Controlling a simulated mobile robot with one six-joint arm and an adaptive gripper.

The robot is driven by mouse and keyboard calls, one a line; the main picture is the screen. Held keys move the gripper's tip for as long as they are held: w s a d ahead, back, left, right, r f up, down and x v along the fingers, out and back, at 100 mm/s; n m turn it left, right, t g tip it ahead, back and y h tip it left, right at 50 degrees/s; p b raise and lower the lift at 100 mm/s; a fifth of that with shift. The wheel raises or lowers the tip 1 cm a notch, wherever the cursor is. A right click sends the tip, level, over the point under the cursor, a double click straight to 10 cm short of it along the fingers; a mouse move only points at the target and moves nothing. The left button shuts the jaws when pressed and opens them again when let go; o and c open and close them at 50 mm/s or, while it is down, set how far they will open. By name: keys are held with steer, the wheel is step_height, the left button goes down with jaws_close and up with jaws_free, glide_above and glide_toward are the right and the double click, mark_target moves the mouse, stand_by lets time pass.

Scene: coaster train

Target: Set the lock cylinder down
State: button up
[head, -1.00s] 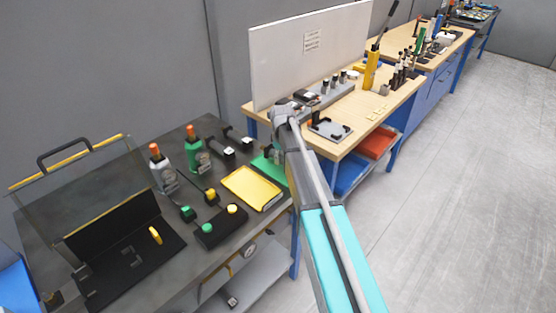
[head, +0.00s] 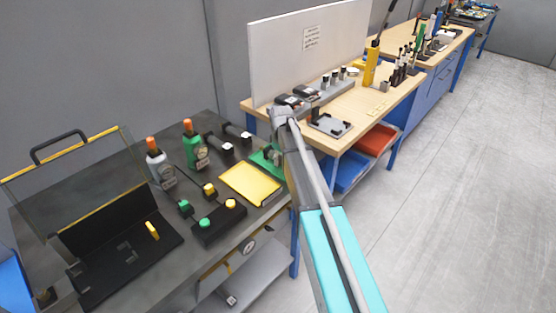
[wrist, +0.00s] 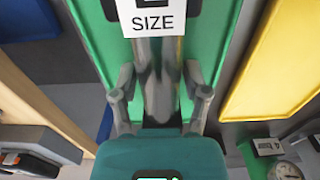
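My gripper (wrist: 160,90) points down over a green fixture (wrist: 98,30) in the wrist view. Its two grey fingers stand apart, one on each side of a grey metal upright shape (wrist: 158,72). I cannot tell whether this shape is the lock cylinder or part of the fixture, or whether the fingers touch it. A white label reading "SIZE" (wrist: 152,18) stands just beyond it. In the head view, the green fixture (head: 262,158) sits at the grey bench's right end; my arm hides most of it and the fingers.
A yellow tray (head: 250,184) lies left of the green fixture. Button boxes (head: 218,222), a green bottle (head: 194,150) and a grey bottle (head: 158,165) stand farther left. A wooden bench (head: 365,105) with a white panel (head: 305,50) adjoins on the right.

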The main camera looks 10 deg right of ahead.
mark_target(281, 157)
steer(key=shift+o, duration=1.1)
steer(key=shift+r, duration=0.2)
step_height(281, 157, up, 12)
steer(key=p, duration=1.2)
steer(key=shift+f, duration=0.15)
steer(key=shift+s, duration=0.1)
steer(key=s+a+m, duration=0.2)
steer(key=s+m, duration=0.5)
steer(key=s, duration=2)
steer(key=shift+s, duration=0.3)
